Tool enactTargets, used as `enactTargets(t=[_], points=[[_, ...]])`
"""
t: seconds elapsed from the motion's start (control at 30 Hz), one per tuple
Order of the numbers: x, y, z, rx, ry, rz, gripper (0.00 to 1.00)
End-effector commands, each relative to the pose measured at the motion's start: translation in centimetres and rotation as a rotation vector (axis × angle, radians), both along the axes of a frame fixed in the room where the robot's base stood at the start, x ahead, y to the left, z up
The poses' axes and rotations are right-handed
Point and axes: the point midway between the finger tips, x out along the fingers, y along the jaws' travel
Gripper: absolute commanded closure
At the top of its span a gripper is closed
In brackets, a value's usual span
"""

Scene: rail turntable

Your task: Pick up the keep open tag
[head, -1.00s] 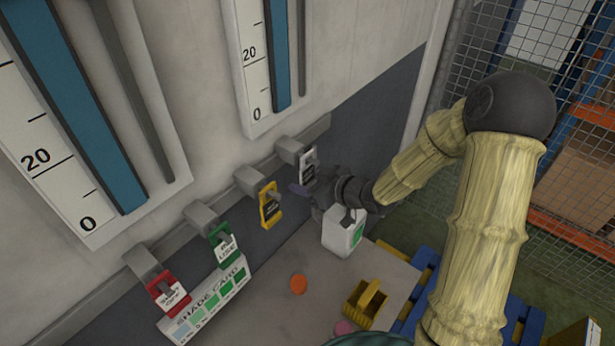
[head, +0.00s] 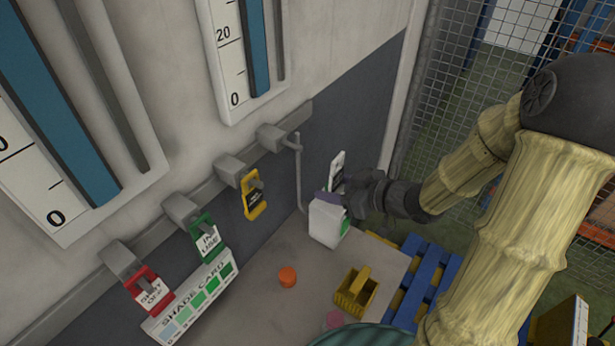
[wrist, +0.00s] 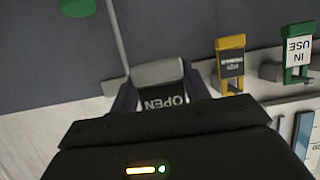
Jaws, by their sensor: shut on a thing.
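The keep open tag (head: 337,165), with a pale frame and a dark label, is held in my gripper (head: 333,191), off to the right of the wall hooks. In the wrist view the tag (wrist: 162,97) sits between the two purple fingers of my gripper (wrist: 160,92), with the word OPEN upside down. The fingers are shut on it. Its lower part is hidden by the gripper body. The rightmost hook (head: 270,138) on the rail is bare.
A yellow tag (head: 254,203), a green IN USE tag (head: 206,240) and a red tag (head: 148,292) hang on the other hooks. Below are a white container (head: 326,225), shade card (head: 193,305), orange disc (head: 288,277) and yellow caddy (head: 353,297). A mesh fence stands at right.

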Motion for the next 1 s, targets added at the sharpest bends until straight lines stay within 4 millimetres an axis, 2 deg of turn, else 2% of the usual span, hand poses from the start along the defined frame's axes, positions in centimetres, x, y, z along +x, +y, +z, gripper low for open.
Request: enactTargets(t=[0.03, 0.1, 0.3, 1.0], points=[[-0.7, -1.2, -0.1, -0.001, -0.002, -0.006, 0.75], [-1.7, -2.3, -0.1, -0.001, -0.001, -0.005, 0.75], [-3.3, -4.3, 0.0, 0.000, 0.000, -0.001, 0.75], [-3.5, -4.5, 0.1, 0.000, -0.001, 0.001, 0.75]])
